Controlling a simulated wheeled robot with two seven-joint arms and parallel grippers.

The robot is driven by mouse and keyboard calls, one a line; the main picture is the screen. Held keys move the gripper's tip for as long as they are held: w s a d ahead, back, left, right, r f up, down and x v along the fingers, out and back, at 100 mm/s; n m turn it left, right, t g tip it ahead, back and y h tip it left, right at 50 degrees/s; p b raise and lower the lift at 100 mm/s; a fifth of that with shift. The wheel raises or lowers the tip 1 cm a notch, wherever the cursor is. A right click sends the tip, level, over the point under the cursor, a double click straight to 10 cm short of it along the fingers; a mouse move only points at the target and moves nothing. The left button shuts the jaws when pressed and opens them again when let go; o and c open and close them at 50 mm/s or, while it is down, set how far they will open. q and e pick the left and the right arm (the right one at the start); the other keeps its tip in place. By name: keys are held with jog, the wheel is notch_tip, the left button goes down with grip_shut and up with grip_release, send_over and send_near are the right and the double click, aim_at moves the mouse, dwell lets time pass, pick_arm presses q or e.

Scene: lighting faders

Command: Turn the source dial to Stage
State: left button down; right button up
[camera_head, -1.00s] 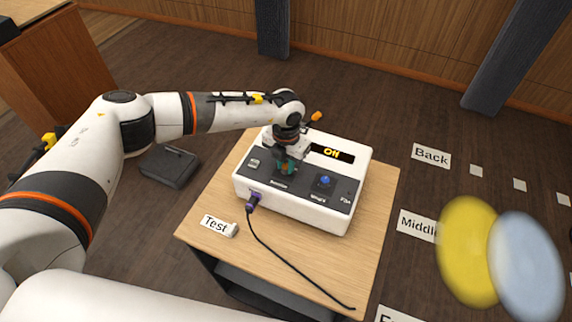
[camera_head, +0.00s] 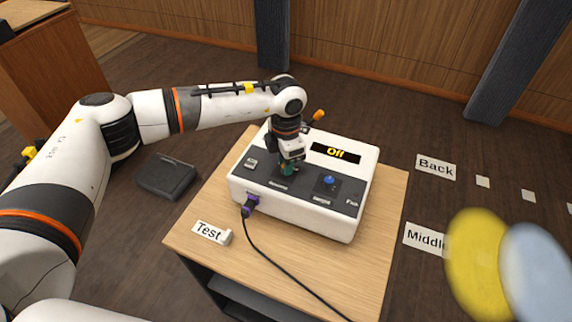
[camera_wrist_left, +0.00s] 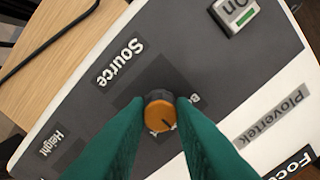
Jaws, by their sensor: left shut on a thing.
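The white console (camera_head: 340,224) sits on a small wooden table, with a dark top panel and a display (camera_head: 335,153) reading "Off". The source dial (camera_wrist_left: 158,112) has an orange top with a dark pointer line and grey sides, beside the "Source" label (camera_wrist_left: 120,62) in the left wrist view. My left gripper (camera_head: 287,168) reaches down onto the console from the left. Its green fingers (camera_wrist_left: 160,115) are shut on the source dial, one on each side. In the head view the gripper hides the dial. Part of a label beside the dial is covered. My right gripper is out of view.
A blue knob (camera_head: 329,180) stands right of my gripper on the console. A "Test" label (camera_head: 211,231) lies on the table (camera_head: 215,253). Blurred yellow (camera_head: 477,262) and pale blue discs are at the right.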

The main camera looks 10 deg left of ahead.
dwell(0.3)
pick_arm(q)
jog(key=c, duration=1.2)
grip_release()
jog(key=shift+c, duration=0.2)
jog(key=shift+r, duration=0.1)
notch_tip(320, 180, up, 12)
jog(key=b, duration=0.3)
